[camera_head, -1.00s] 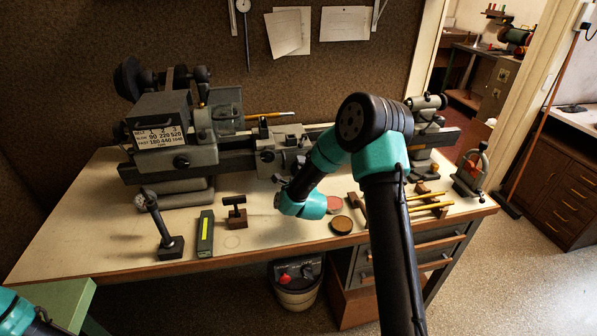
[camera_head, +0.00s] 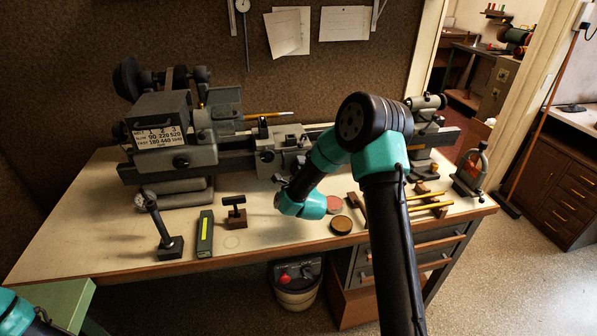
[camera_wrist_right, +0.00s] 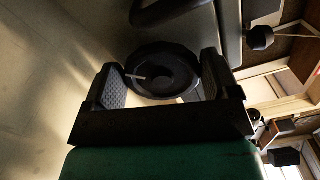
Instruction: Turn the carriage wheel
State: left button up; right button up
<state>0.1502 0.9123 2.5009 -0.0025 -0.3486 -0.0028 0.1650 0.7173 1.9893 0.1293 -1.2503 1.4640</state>
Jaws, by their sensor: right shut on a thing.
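The carriage wheel (camera_wrist_right: 160,70) is a dark round handwheel with a small pale handle or pin on its face, seen in the right wrist view. My right gripper (camera_wrist_right: 163,88) has one ridged finger on each side of the wheel and is shut on it. In the head view, the lathe carriage (camera_head: 280,152) sits on the bed, and my right arm reaches down in front of it. The arm hides the wheel and most of the right gripper there. My left arm shows only at the bottom left corner, and its gripper is out of view.
On the bench front are an upright dark stand with a knobbed top (camera_head: 160,228), a dark bar with a yellow strip (camera_head: 205,233), a small T-handled block (camera_head: 235,213) and a brown round tin (camera_head: 341,225). Yellow-handled tools (camera_head: 428,208) lie right of my arm.

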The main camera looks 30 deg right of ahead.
jog(key=o, duration=0.6)
jog(key=shift+s+a+f, duration=0.1)
jog(key=shift+a+f, duration=0.05)
jog(key=shift+f, duration=0.35)
jog(key=shift+r, duration=0.1)
jog(key=shift+r, duration=0.2)
jog(key=v, duration=1.9)
jog(key=shift+s, duration=0.4)
dwell(1.3)
jog(key=shift+a, duration=0.1)
dwell(0.4)
